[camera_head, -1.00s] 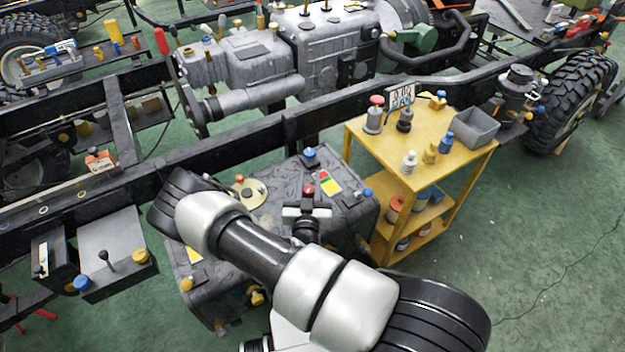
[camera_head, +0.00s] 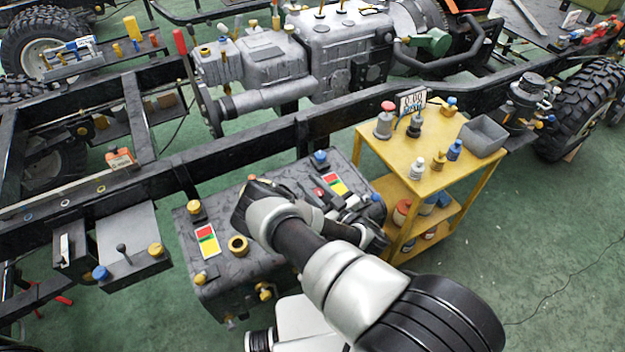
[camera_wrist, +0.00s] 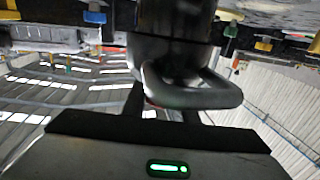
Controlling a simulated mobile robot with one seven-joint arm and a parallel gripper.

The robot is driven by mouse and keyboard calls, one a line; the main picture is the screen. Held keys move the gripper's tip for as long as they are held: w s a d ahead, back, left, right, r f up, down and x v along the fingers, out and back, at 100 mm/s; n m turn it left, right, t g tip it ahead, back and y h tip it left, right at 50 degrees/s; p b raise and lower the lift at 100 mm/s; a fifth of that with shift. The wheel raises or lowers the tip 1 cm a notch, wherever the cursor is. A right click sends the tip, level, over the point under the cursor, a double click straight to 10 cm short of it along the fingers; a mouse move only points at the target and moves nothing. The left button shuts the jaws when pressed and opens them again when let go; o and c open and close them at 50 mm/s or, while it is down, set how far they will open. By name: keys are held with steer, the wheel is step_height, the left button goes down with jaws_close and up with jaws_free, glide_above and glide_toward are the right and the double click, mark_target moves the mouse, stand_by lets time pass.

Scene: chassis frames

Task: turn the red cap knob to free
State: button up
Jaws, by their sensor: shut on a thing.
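A small red cap (camera_head: 319,193) shows at the top of the dark grey tank (camera_head: 290,178), beside my wrist and left of a red, yellow and green label (camera_head: 336,184) in the head view. My gripper (camera_head: 350,208) is at the right part of the tank top, partly hidden by my own arm. In the wrist view my gripper (camera_wrist: 163,105) is shut on a dark rounded part with a grey loop-shaped edge (camera_wrist: 195,93). A faint trace of red shows between the fingers. The grip itself and how far the knob is turned cannot be made out.
A yellow cart (camera_head: 435,150) with bottles and a grey bin (camera_head: 483,136) stands close on the right. The black chassis rail (camera_head: 250,142) runs behind the tank. A gold filler neck (camera_head: 238,246) stands at the tank's left. Green floor is open at right.

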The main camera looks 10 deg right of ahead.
steer(key=shift+a+r+n+g+y, duration=0.1)
steer(key=shift+n+g+y, duration=0.2)
steer(key=shift+y, duration=0.1)
steer(key=o, duration=1)
steer(key=shift+o, duration=0.2)
steer(key=shift+s, duration=0.1)
